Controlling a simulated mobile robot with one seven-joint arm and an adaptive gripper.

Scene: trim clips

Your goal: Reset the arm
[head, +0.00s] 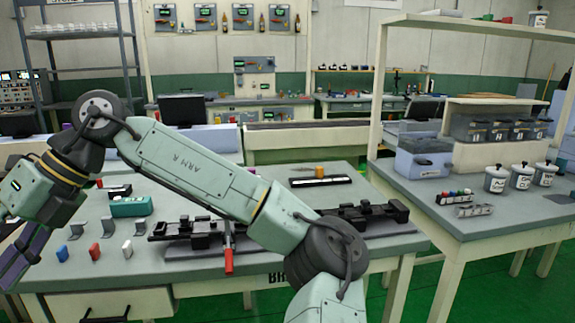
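My green-grey arm reaches across the front of the workbench (350,235) from the lower right up to the left. My gripper (20,260) is at the far left edge, partly cut off by the frame. It points down and has dark purple parts; whether its fingers are open or shut, or hold anything, I cannot tell.
A red-handled tool (229,262) is at the bench's front edge. A teal box (130,206) and an orange cylinder (320,171) stand farther back. The right table (480,225) holds a grey bin (420,160) and white pots (496,180). Green floor (430,285) shows between the tables.

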